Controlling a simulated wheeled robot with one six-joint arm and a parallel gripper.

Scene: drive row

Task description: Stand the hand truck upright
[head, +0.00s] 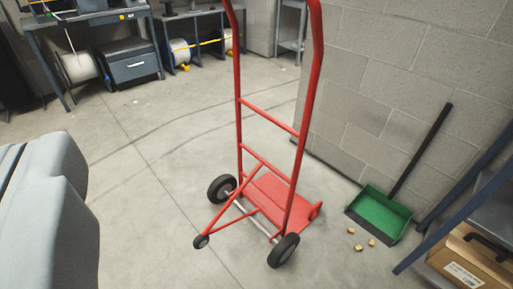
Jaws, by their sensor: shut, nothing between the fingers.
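The red hand truck (297,160) is in the middle of the head view. It stands roughly upright, with its rails rising from the wheels and its handle top cut off by the upper picture edge. Its red toe plate (282,197) looks flat on or close to the floor on the side toward the wall. Two black wheels (284,250) rest on the floor. A red strut reaches out to the left and ends in a small wheel (201,241) on or near the floor. My gripper is not in view, and nothing is seen touching the hand truck.
A green dustpan (379,213) with a black handle leans by the block wall (375,95), with several small tan bits beside it. A shelf with a cardboard box (468,258) is at lower right. Workbenches stand at back left.

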